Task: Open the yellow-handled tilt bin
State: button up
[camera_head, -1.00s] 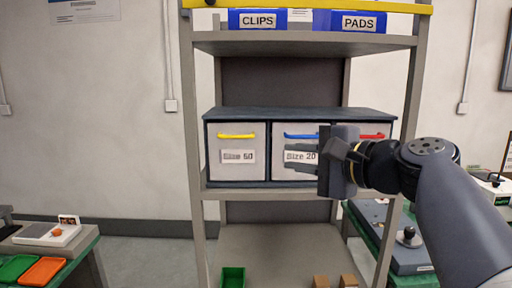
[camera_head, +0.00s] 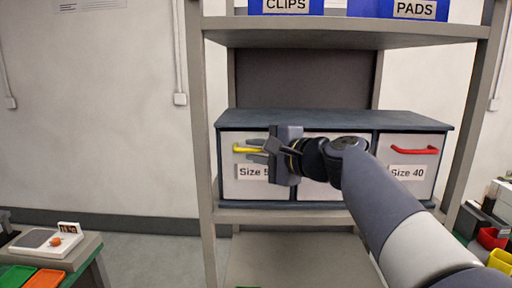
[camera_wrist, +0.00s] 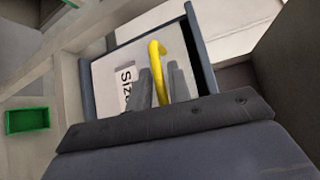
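The tilt bin (camera_head: 232,180) with the yellow handle (camera_head: 240,149) is the left one of three light-faced bins in a dark cabinet. It looks closed, and its "Size" label is partly hidden by my gripper. My gripper (camera_head: 256,152) is in front of this bin's right part, fingers toward the handle. In the wrist view my gripper (camera_wrist: 160,72) is open, with one finger on each side of the yellow handle (camera_wrist: 157,68). I cannot tell whether either finger touches it.
The middle bin (camera_head: 325,141) is mostly behind my arm. The right bin (camera_head: 422,172) has a red handle. Blue boxes stand on the upper shelf (camera_head: 340,33). A green bin (camera_wrist: 26,121) sits lower down in the wrist view.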

jog(key=shift+w+a, duration=0.1)
jog(key=shift+a, duration=0.05)
jog(key=shift+c, duration=0.2)
grip_shut()
